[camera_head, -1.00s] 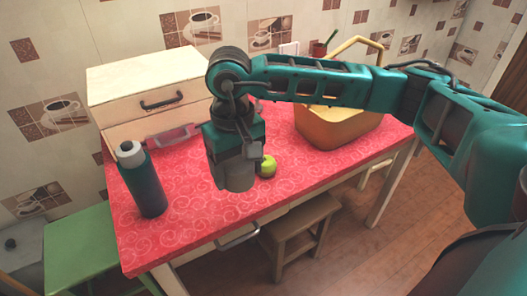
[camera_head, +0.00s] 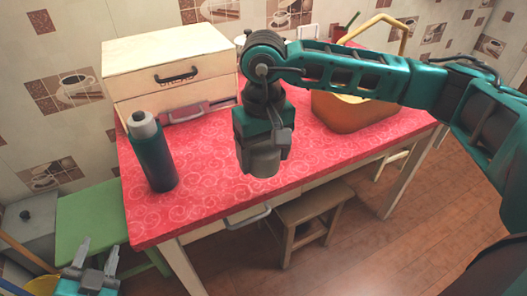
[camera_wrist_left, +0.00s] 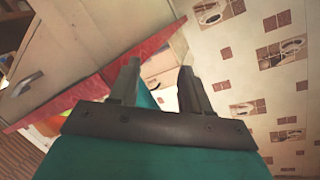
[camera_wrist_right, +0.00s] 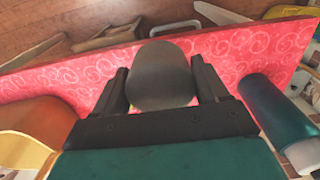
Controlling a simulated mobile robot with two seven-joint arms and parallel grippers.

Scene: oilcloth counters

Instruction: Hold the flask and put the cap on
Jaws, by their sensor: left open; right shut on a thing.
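The flask (camera_head: 153,152) is a dark teal bottle with a pale grey top, standing upright on the left part of the red table. It also shows at the right of the right wrist view (camera_wrist_right: 274,108). My right gripper (camera_head: 264,160) points down over the table, right of the flask and apart from it. It is shut on the cap (camera_wrist_right: 162,75), a dark grey rounded cylinder; the cap's lower end also shows in the head view (camera_head: 265,163). My left gripper (camera_head: 95,262) is open and empty, low at the front left, off the table. Its open fingers (camera_wrist_left: 158,85) also show in the left wrist view.
A cream box with a handle (camera_head: 165,55) stands behind the flask. An orange-brown basket (camera_head: 352,113) sits at the back right. A green stool (camera_head: 92,222) is left of the table (camera_head: 205,212), and a wooden stool (camera_head: 312,212) is under its front.

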